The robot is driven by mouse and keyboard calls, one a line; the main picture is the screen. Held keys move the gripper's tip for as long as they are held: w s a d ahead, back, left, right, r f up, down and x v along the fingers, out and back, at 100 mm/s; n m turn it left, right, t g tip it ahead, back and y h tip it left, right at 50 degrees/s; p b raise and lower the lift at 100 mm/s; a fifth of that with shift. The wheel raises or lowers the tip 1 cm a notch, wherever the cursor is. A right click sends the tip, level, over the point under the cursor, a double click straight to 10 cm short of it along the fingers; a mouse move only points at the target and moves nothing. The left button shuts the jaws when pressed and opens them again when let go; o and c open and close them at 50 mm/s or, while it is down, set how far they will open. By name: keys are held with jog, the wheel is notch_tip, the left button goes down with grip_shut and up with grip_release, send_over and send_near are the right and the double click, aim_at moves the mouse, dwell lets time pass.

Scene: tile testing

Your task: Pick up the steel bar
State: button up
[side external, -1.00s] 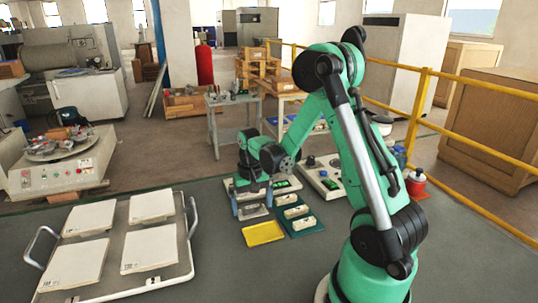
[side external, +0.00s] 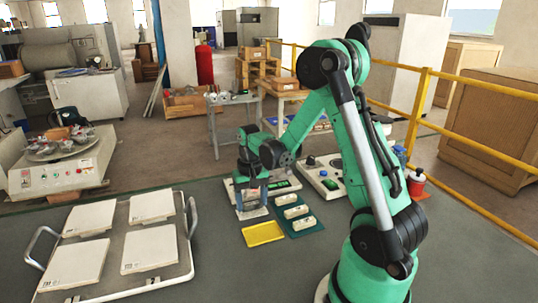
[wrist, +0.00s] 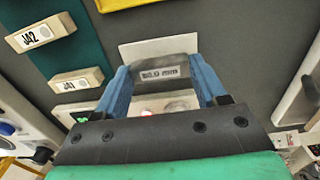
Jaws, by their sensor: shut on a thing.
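The steel bar (wrist: 163,72), a grey metal block with a "20.0 mm" label, sits between the two blue fingers of my gripper (wrist: 163,85) in the wrist view. The fingers are shut on its two sides. A pale flat plate (wrist: 152,47) shows just beyond the bar. In the side external view my gripper (side external: 251,203) points down just above the pale plate (side external: 252,213), behind the yellow tray. The bar is mostly hidden by the fingers there, and I cannot tell how large any gap beneath it is.
The yellow tray (side external: 263,234) lies just in front. A green mat (side external: 309,229) with several small labelled pieces is to the right. A control box (side external: 323,178) stands behind it. A handled white rack (side external: 185,262) with several pale tiles is at left. Bare grey surface lies between.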

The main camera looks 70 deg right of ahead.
notch_tip(320, 180, up, 18)
jog(key=r, duration=0.1)
send_over(274, 176)
notch_tip(274, 176, down, 13)
jog(key=shift+r, duration=0.2)
jog(key=shift+f, duration=2.8)
jog(key=shift+f, duration=0.3)
